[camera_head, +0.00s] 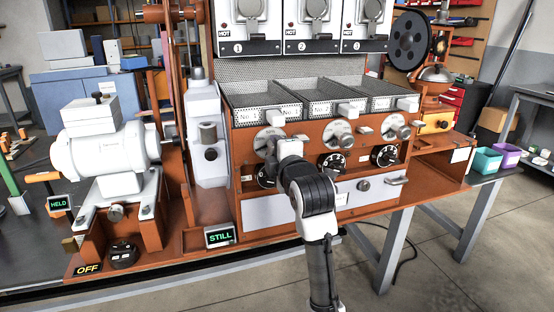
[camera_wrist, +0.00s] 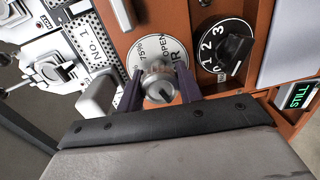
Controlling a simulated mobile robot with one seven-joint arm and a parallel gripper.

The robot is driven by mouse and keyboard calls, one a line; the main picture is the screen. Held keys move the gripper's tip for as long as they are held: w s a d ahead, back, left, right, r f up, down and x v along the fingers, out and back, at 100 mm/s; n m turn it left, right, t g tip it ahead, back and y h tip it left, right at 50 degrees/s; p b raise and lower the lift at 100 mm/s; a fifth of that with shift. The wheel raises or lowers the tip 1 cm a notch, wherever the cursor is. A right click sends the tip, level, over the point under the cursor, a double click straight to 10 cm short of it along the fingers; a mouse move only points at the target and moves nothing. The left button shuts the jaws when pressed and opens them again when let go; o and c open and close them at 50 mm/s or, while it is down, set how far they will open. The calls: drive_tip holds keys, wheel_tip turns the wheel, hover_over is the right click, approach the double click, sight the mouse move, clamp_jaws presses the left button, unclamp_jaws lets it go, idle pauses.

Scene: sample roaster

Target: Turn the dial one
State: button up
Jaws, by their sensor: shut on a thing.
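Dial one (camera_head: 268,136) is a white disc with a silver knob, on the orange front panel under the tray marked No. 1. My arm partly covers it in the head view. In the wrist view its face (camera_wrist: 144,54) shows "OPEN" and "75%". My gripper (camera_wrist: 160,92) has its two dark fingers on either side of the silver knob (camera_wrist: 160,84), shut on it. The knob has a dark slot line. In the head view my gripper (camera_head: 283,146) reaches the panel at this dial, its fingertips hidden.
Two similar white dials (camera_head: 340,133) (camera_head: 396,128) sit to the right. A black numbered dial (camera_wrist: 226,47) is close beside my gripper; others (camera_head: 332,162) (camera_head: 384,155) line the lower row. Perforated trays (camera_head: 262,108) jut above. A sign reads "STILL" (camera_head: 220,236).

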drive_tip(key=shift+n+b, duration=0.6)
drive_tip(key=shift+n, duration=0.4)
drive_tip(key=o, duration=1)
drive_tip(key=b+v, duration=0.1)
drive_tip(key=v, duration=1.2)
drive_tip(key=shift+s, duration=0.45)
